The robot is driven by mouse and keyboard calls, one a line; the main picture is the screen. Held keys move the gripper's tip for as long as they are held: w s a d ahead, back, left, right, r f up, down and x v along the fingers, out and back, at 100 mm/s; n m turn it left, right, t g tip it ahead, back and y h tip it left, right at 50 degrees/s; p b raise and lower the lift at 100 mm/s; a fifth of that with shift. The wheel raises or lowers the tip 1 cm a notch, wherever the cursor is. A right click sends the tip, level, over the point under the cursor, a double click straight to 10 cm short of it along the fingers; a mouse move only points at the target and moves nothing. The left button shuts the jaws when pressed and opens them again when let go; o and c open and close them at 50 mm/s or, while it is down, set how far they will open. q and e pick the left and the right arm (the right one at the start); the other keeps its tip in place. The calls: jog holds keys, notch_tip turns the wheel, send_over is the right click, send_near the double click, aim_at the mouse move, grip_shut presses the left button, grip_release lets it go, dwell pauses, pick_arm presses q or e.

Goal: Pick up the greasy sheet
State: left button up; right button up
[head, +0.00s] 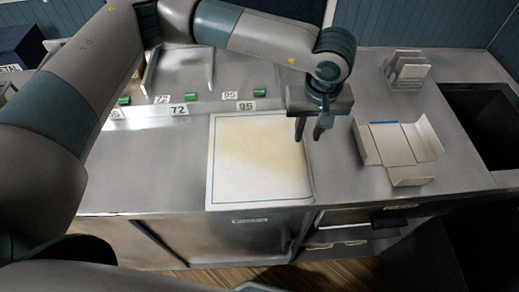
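The greasy sheet (250,165) lies flat on the steel counter in the middle of the head view. It is whitish with a blue border line and a yellowish stain across its middle. Its front edge lies near the counter's front edge. My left gripper (309,136) points down at the sheet's right edge, toward the back. Its two fingers are apart with nothing visible between them. I cannot tell whether the fingertips touch the sheet. My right gripper does not show.
An open cardboard box (391,150) lies on the counter right of the sheet. A small rack (407,69) stands behind it. A dark basin (485,115) is at the far right. Numbered labels (180,111) and green pieces (260,93) line the back ledge. Left of the sheet the counter (150,165) is clear.

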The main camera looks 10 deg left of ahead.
aim_at(305, 145)
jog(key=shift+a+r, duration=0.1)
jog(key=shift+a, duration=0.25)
